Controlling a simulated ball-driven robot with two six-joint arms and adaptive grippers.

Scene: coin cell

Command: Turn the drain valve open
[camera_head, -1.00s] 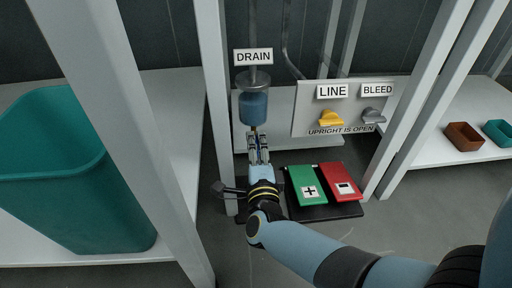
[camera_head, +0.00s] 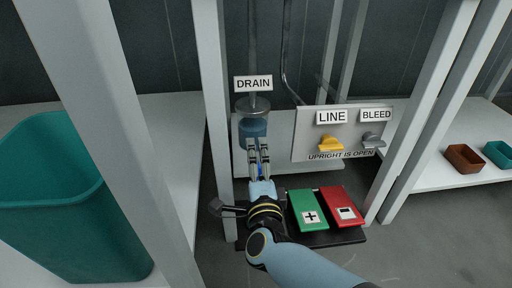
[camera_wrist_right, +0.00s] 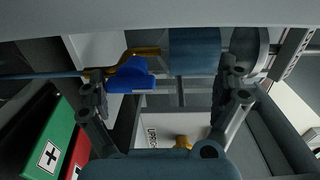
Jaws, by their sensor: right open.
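The drain valve's blue handle (camera_wrist_right: 132,75) shows in the right wrist view, on a brass fitting (camera_wrist_right: 142,51) below a blue bowl (camera_wrist_right: 194,50). In the head view the blue bowl (camera_head: 254,128) hangs under the DRAIN sign (camera_head: 253,83). My right gripper (camera_head: 259,146) is just below the bowl there and hides most of the valve. In the right wrist view my right gripper (camera_wrist_right: 163,76) is open, its fingers on either side of the blue handle. The handle is close to the left finger; I cannot tell whether they touch. My left gripper is not in view.
A panel (camera_head: 309,145) at the right carries a yellow LINE handle (camera_head: 330,143) and a grey BLEED handle (camera_head: 373,141). Green (camera_head: 309,209) and red (camera_head: 341,206) pads lie below. White posts stand on both sides. A teal bin (camera_head: 65,210) is at the left.

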